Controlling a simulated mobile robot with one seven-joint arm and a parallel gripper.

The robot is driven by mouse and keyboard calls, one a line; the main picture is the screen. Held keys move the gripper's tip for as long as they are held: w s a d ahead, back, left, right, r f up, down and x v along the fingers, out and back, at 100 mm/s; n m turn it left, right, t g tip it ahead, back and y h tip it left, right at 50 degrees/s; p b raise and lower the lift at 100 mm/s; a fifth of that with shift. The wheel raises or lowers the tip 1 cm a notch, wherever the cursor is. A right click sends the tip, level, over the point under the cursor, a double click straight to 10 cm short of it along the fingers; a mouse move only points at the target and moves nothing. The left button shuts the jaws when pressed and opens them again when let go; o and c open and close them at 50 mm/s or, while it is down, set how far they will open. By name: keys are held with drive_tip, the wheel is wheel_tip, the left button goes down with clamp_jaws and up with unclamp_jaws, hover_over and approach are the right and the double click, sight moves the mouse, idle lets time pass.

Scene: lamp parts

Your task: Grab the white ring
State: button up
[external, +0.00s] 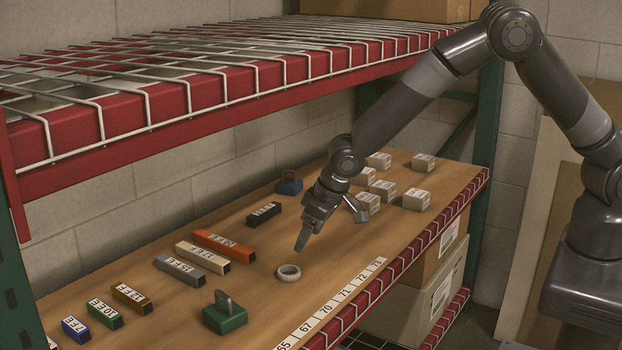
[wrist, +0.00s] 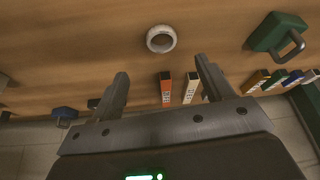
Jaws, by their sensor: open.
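The white ring (external: 288,272) lies flat on the wooden shelf board, near the middle and toward the front edge. In the wrist view the white ring (wrist: 161,39) is at the top centre, ahead of the fingertips and between their lines. My gripper (external: 301,240) hangs above the board, up and to the right of the ring, and is apart from it. In the wrist view my gripper (wrist: 161,70) has its two fingers spread with nothing between them but background. The ring is fully visible in both views.
An orange bar (external: 223,245) and other labelled bars lie left of the ring. Several small white boxes (external: 413,199) sit right. A red-edged wire shelf (external: 190,80) hangs above. Board around the ring is clear.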

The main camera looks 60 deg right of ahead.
drive_tip(key=x, duration=1)
drive_tip(key=shift+w+a+f, duration=0.15)
drive_tip(key=shift+w+f, duration=0.1)
drive_tip(key=shift+w, duration=0.1)
drive_tip(key=shift+c, duration=0.3)
drive_tip(key=c, duration=1)
drive_tip(key=shift+r, duration=0.15)
